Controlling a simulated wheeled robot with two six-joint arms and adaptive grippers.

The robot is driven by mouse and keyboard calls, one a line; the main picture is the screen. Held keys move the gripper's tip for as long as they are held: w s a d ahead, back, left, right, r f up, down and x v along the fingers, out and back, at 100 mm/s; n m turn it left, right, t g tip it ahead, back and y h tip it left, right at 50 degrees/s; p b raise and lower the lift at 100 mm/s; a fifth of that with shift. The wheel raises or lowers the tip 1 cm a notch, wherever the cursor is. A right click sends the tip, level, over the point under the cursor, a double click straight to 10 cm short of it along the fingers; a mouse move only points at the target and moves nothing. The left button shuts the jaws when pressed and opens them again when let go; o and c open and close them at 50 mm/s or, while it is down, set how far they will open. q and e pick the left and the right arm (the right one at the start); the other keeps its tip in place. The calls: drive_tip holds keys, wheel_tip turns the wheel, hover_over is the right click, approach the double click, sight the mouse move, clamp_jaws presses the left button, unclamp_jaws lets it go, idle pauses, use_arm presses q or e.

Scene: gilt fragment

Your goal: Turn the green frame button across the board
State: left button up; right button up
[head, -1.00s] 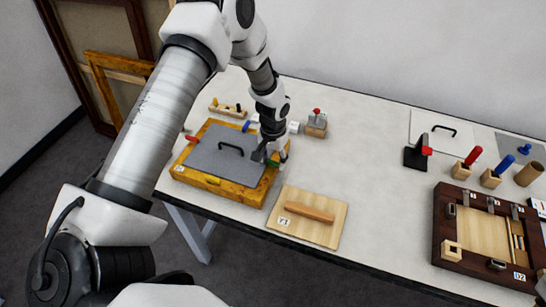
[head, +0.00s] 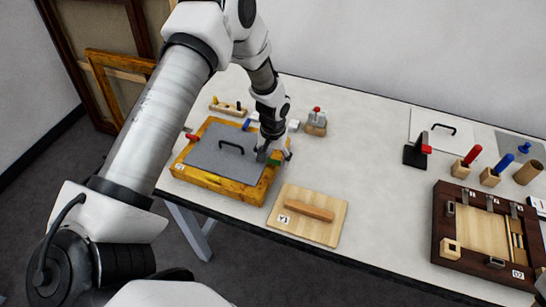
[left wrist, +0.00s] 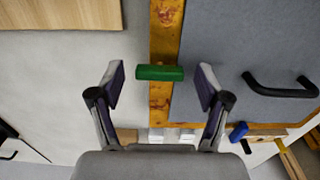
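The gilt frame (head: 215,184) lies on the table at left with a grey board (head: 212,150) in it that has a black handle. The green frame button (left wrist: 160,73) sits on the frame's side bar in the left wrist view. Its one end reaches about the board's edge and its other end sticks out past the frame's outer side. My left gripper (head: 274,157) is over that bar. Its fingers (left wrist: 161,86) are open, one on each side of the button, with gaps visible. In the head view the gripper partly hides the button. My right gripper is not in view.
A red button (head: 191,137) and a blue button (head: 246,125) are on the frame's other sides. A wooden board with a handle (head: 309,214) lies close in front. A grey block with a red top (head: 316,122) stands behind. A dark frame (head: 447,225) lies at right; mid-table is clear.

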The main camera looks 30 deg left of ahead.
sight(273, 160)
use_arm(q)
drive_tip(key=shift+w+r, duration=0.1)
drive_tip(key=shift+r, duration=0.05)
drive_tip(key=shift+r, duration=0.4)
wheel_tip(273, 160, up, 11)
idle(0.5)
